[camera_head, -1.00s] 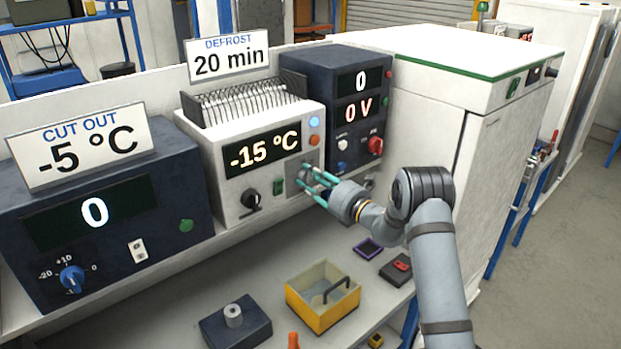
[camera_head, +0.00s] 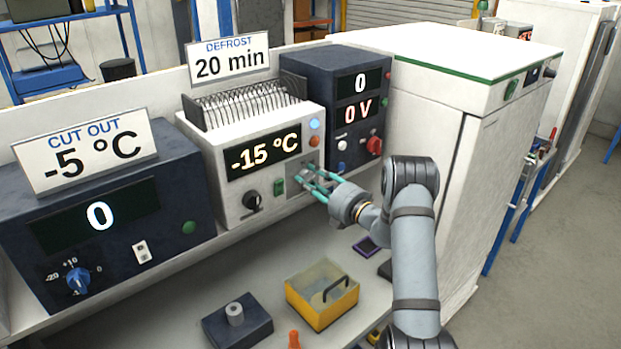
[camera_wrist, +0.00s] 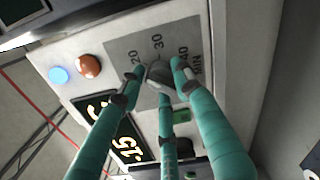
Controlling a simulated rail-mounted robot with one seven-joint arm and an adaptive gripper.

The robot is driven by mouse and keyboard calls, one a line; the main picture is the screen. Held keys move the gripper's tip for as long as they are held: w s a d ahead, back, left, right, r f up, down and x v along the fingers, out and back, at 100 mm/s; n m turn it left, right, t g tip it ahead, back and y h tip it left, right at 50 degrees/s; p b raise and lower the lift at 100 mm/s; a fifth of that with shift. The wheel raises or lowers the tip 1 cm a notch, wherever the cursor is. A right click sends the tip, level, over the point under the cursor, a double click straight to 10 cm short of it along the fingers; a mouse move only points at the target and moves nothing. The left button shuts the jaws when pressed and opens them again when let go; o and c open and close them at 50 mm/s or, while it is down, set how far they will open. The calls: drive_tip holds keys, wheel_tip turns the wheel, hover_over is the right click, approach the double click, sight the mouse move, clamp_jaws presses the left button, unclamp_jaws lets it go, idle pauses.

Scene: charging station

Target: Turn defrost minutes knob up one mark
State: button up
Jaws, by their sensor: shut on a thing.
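The defrost minutes knob (camera_wrist: 159,72) is a small grey knob on a grey plate (camera_wrist: 125,48) printed with 20, 30, 40 and MIN, seen in the wrist view. My gripper (camera_wrist: 158,78) has its teal fingers closed around the knob. The fingers cover much of it, and I cannot read its pointer. In the head view my gripper (camera_head: 308,180) reaches the lower right of the white controller's front (camera_head: 238,183), and the knob is mostly hidden there. The DEFROST sign (camera_head: 229,59) above reads 20 min.
A green switch (camera_head: 278,187) and a black knob (camera_head: 252,201) sit left of my fingers. A dark power supply (camera_head: 318,75) stands to the right, and a dark CUT OUT unit (camera_head: 180,175) to the left. A yellow bin (camera_head: 310,309) stands on the bench below.

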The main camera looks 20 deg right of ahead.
drive_tip(key=shift+d+r, duration=0.25)
drive_tip(key=shift+d, duration=0.1)
drive_tip(key=o, duration=0.8)
drive_tip(key=shift+o, duration=1.2)
drive_tip(key=shift+f, duration=0.15)
drive_tip(key=shift+o, duration=0.4)
drive_tip(key=shift+a, duration=0.1)
drive_tip(key=shift+f, duration=0.1)
drive_tip(key=v, duration=1.2)
drive_tip(key=shift+w+a, duration=0.1)
